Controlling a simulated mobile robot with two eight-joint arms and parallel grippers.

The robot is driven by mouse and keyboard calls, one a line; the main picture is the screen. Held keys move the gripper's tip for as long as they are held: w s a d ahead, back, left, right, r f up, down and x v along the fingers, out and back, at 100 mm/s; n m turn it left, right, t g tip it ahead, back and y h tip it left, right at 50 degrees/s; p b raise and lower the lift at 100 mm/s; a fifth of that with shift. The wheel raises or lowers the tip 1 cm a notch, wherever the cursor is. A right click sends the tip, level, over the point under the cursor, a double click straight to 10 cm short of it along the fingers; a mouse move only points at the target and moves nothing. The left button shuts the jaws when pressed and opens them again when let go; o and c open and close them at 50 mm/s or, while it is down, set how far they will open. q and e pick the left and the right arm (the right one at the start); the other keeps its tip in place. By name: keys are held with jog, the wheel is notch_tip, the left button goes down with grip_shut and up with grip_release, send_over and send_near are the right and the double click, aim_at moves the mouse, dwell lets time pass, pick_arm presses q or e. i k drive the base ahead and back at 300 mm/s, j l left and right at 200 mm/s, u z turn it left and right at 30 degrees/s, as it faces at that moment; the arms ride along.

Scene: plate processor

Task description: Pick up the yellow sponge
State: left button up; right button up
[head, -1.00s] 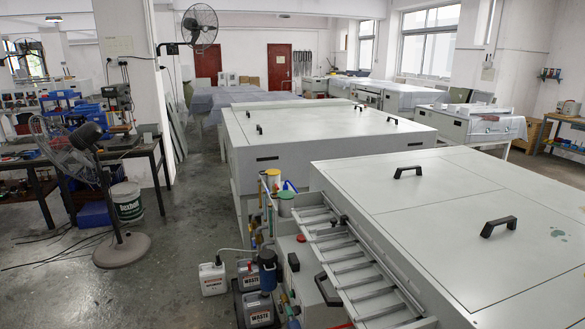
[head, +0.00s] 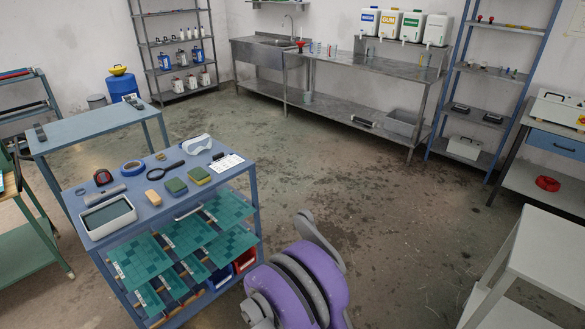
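Several small block-shaped items lie on top of the blue cart (head: 98,184). A plain tan-yellow block (head: 153,197) lies nearest the grey tray. To its right are a block with a dark green top and yellowish side (head: 176,186) and another with a green top and yellow side (head: 199,175). I cannot tell for certain which is the yellow sponge. Neither gripper is in view. A purple and grey part of my own arm shows at the bottom centre, to the right of the cart.
A grey tray (head: 107,217), black magnifier (head: 166,170), blue tape roll (head: 132,167) and white goggles (head: 196,145) share the cart top. Green sheets (head: 140,260) fill its shelves. A white table (head: 541,262) stands at right. The floor between is clear.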

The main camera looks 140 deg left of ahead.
aim_at(199, 174)
jog(key=u, duration=5.45)
jog(key=i+l+u, duration=0.1)
jog(key=i+u, duration=0.2)
jog(key=u, duration=0.2)
jog(key=i+l+u, duration=0.25)
jog(key=u, duration=0.2)
jog(key=i+l+u, duration=0.1)
jog(key=i+l, duration=0.3)
jog(key=i+l+u, duration=0.15)
jog(key=i+l, duration=0.25)
jog(key=l, duration=0.2)
